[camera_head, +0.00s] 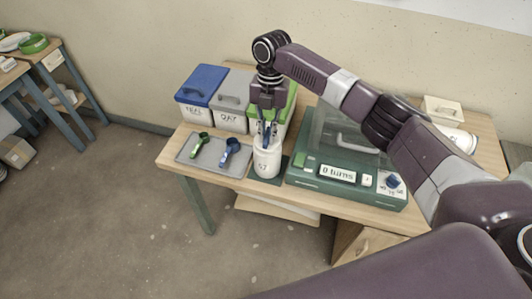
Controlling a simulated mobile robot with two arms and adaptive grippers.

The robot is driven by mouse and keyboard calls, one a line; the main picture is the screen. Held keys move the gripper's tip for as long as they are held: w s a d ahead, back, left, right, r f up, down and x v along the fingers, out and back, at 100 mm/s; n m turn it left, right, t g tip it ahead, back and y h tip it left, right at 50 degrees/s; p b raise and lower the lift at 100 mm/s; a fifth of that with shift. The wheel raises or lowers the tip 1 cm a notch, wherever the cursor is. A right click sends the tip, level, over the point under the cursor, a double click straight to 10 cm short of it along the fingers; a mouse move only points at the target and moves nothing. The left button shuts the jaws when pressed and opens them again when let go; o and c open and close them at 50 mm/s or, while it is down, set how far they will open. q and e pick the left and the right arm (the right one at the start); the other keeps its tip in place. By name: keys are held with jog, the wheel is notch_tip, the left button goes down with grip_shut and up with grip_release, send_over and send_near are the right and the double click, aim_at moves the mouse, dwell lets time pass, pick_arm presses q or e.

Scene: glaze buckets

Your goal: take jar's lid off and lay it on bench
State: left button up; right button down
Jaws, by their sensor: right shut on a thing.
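The white jar (267,163), marked "57", stands upright on a dark mat near the front edge of the bench (167,158). My right gripper (268,138) points down from above onto the jar's top and is shut on the jar's lid. The fingers cover much of the lid, and I cannot tell whether it still touches the rim. My left gripper is not in view.
A grey tray (185,154) with a green scoop (197,145) and a blue scoop (229,152) lies left of the jar. Blue-lidded (203,82) and grey-lidded (233,90) buckets stand behind. A green machine (300,172) reading "0 turns" stands close on the right.

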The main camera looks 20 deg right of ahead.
aim_at(268, 135)
jog(key=shift+s+d+f+n, duration=0.15)
jog(key=shift+s+f+n, duration=0.2)
jog(key=shift+f+n, duration=0.25)
jog(key=shift+d, duration=0.1)
jog(key=shift+w+d+r+p, duration=0.1)
jog(key=shift+w+r+p, duration=0.1)
jog(key=shift+r+p, duration=0.5)
jog(key=shift+w+d+r+p, duration=0.1)
jog(key=shift+w+r+p, duration=0.1)
jog(key=shift+r+p, duration=0.45)
jog(key=shift+a+r+p, duration=0.15)
jog(key=shift+r+p, duration=0.4)
jog(key=shift+r, duration=0.05)
jog(key=shift+a+r+p, duration=0.15)
jog(key=shift+r+p, duration=0.35)
jog(key=shift+r, duration=0.1)
jog(key=shift+r+p, duration=0.55)
jog(key=shift+r, duration=0.05)
